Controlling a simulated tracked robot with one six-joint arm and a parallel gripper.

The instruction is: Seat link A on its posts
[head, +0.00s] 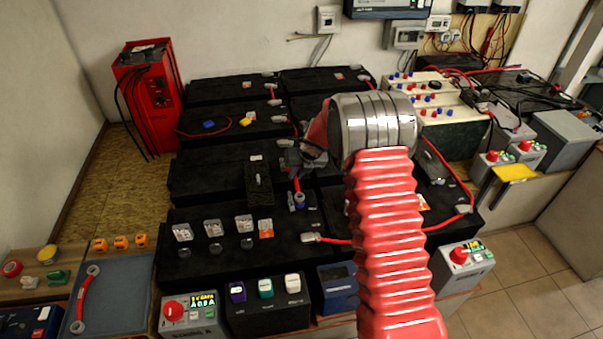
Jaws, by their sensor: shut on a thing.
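My gripper (303,157) is over the middle batteries, at the end of my red-sleeved arm. It is shut on what looks like a red link (297,183), which hangs just below the jaws. The wrist and dark fingers hide most of its upper part. I cannot read any letter on the link. Another red link (82,302) with grey ring ends lies on a grey-blue mat (120,292) at the lower left.
Black batteries (210,168) stand in rows around the gripper, joined by red links. A black block (259,184) with a grey knob stands just left of the gripper. A red charger (148,95) is at the back left. Small control boxes (190,315) line the front.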

